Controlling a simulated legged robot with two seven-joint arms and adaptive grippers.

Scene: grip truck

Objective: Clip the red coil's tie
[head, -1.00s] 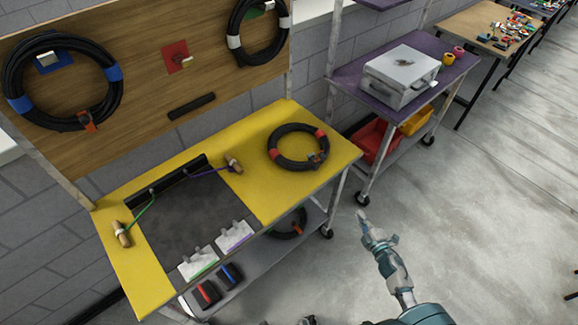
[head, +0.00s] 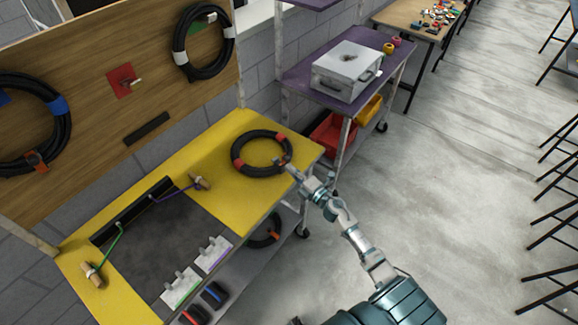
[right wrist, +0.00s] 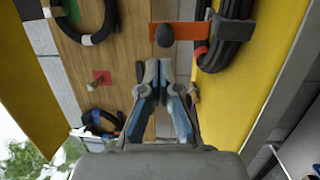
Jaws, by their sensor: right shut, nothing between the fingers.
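The red coil (head: 236,160), a black cable coil with red bands, lies on the yellow bench top near its right corner. Its orange tie shows in the right wrist view (right wrist: 185,30) as a strap across the coil (right wrist: 232,40), with a dark rounded knob (right wrist: 165,36) at its free end. My right gripper (head: 289,166) is at the coil's right edge, by the tie. In the right wrist view my right gripper (right wrist: 160,92) is shut and empty, its fingertips pointing toward the knob, with no contact clear. My left gripper is not in view.
The yellow bench (head: 215,135) also holds a dark mat (head: 160,240), wooden-handled tools and white blocks. Coils hang on the wooden board (head: 95,100) behind. A purple cart (head: 300,78) with a grey case (head: 345,68) stands right of the bench.

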